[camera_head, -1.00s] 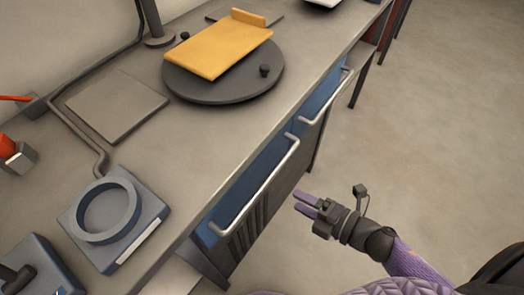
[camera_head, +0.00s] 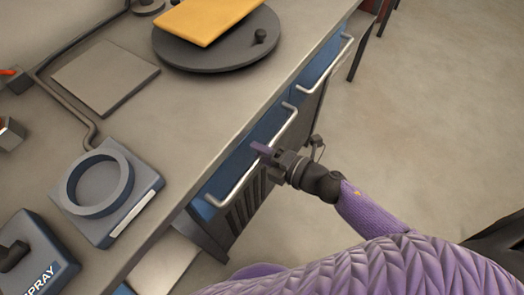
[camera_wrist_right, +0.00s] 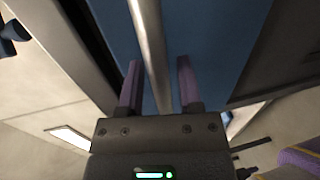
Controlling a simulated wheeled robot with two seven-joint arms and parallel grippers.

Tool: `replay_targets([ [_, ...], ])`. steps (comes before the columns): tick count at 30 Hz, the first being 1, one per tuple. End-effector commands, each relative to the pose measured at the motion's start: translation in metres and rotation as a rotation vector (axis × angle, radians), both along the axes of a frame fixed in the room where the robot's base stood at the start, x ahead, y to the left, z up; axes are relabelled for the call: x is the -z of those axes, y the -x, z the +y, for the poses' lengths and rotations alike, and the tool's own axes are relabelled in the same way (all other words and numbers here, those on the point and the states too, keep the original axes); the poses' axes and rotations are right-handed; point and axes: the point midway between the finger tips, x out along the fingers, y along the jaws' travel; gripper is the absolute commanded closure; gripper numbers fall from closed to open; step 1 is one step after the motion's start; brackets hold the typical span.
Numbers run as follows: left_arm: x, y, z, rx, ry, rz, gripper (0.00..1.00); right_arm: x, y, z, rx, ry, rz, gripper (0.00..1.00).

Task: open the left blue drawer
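The left blue drawer (camera_head: 232,170) is the nearer one under the bench top in the head view, and its front looks shut. Its silver bar handle (camera_head: 237,187) runs along the front; in the wrist view the handle (camera_wrist_right: 149,45) comes down from the top between my fingers. My right gripper (camera_head: 262,150) is at the handle, with purple fingers. In the wrist view my right gripper (camera_wrist_right: 159,85) is open, one finger on each side of the bar, with gaps showing. My left gripper is not in view.
A second blue drawer (camera_head: 318,69) with its own handle sits farther along the bench. The bench top (camera_head: 190,115) holds a dark round disc (camera_head: 222,55) with a yellow block (camera_head: 205,18), and a grey ring fixture (camera_head: 128,188).

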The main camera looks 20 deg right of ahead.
Motion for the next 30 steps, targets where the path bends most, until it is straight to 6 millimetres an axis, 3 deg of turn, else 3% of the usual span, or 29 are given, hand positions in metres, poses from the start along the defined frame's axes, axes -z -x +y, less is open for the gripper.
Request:
replay_targets([
  [1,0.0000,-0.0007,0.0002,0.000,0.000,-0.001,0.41,0.0001,0.0001,-0.0001,0.000,0.000,0.000,0.68],
  [6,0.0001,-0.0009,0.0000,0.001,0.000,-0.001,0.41,0.0000,0.0002,-0.0003,0.000,0.000,0.000,1.00],
  [30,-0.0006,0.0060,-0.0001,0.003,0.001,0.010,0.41,0.0002,0.0002,-0.0005,0.001,0.001,0.001,1.00],
])
